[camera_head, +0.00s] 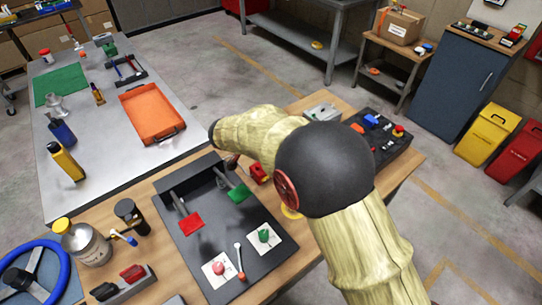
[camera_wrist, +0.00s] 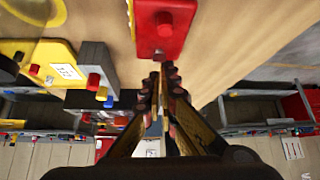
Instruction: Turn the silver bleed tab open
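A red block (camera_wrist: 163,22) with a round red knob on it is at the top middle of the wrist view. A small silver piece (camera_wrist: 158,54), which looks like the bleed tab, shows at its near end. My gripper (camera_wrist: 161,72) points at that end, its two ribbed fingers close together. The fingertips are at or just short of the silver piece; I cannot tell whether it is between them. In the head view a red block (camera_head: 259,173) sits on the wooden table by the black board, partly behind my arm. My gripper there is mostly hidden.
A black board (camera_head: 197,245) with red and green paddles stands left of the red block. A grey box (camera_head: 322,112) and a black tray (camera_head: 385,140) are behind my arm. In the wrist view a yellow box (camera_wrist: 45,62) is left.

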